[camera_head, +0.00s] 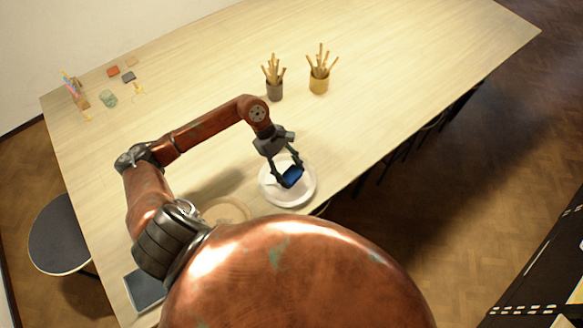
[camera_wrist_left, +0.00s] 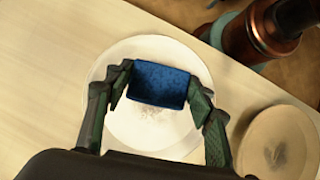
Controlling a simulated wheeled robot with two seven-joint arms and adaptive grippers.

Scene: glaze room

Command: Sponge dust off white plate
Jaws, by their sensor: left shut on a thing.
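A white plate (camera_head: 269,190) lies on the pale wooden table near its front edge. My left gripper (camera_head: 287,178) is shut on a blue sponge (camera_head: 292,176) over the plate. In the left wrist view the sponge (camera_wrist_left: 160,84) sits between the two fingers, and the white plate (camera_wrist_left: 130,130) lies beneath it. A grey dusty smudge shows on the plate near the sponge's lower edge. I cannot tell whether the sponge touches the plate. My right gripper is not in view.
A beige plate (camera_head: 226,209) with a dark smudge in the wrist view (camera_wrist_left: 290,145) lies beside the white plate. Two pots of wooden tools, a dark one (camera_head: 275,91) and a yellow one (camera_head: 319,85), stand behind. Small blocks lie far left. The table's right part is clear.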

